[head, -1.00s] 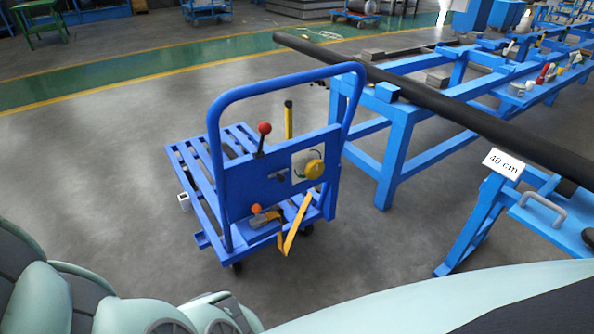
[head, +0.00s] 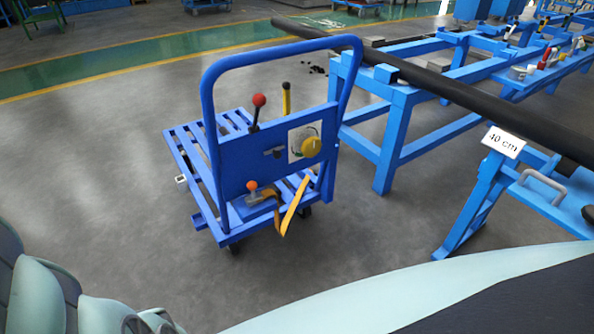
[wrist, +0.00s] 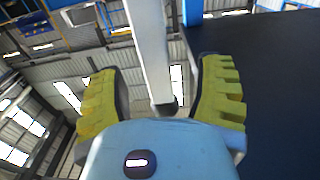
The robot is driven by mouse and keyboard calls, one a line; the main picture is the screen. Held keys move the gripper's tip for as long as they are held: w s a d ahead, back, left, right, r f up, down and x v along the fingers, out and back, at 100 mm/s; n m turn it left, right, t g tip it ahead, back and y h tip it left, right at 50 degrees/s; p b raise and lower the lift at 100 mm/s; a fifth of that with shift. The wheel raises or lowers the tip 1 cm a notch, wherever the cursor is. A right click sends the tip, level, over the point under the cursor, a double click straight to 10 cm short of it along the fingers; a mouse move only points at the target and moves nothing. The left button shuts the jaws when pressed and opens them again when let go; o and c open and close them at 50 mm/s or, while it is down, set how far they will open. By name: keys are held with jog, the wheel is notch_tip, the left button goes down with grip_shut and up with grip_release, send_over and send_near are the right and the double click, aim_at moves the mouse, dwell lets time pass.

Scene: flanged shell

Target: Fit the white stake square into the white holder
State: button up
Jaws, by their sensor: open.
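My gripper (wrist: 158,72) shows in the wrist view, with two yellow ribbed fingers spread apart. A long white bar with a dark end (wrist: 150,40) runs down between the fingers in that view. Neither finger is seen touching it. It may be the white stake, but I cannot tell for sure. In the head view, a small white square bracket (head: 181,179) is on the left edge of the blue cart (head: 262,175). It looks like the white holder. My gripper is out of the head view, so its distance from the bracket does not show.
A blue frame (head: 392,130) with a long black pipe (head: 440,83) stands on the right. Floor left of the cart is clear.

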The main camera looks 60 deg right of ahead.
jog(key=x, duration=0.6)
jog(key=shift+w+d, duration=0.1)
jog(key=shift+w, duration=0.05)
grip_shut()
dwell(0.7)
dwell(0.3)
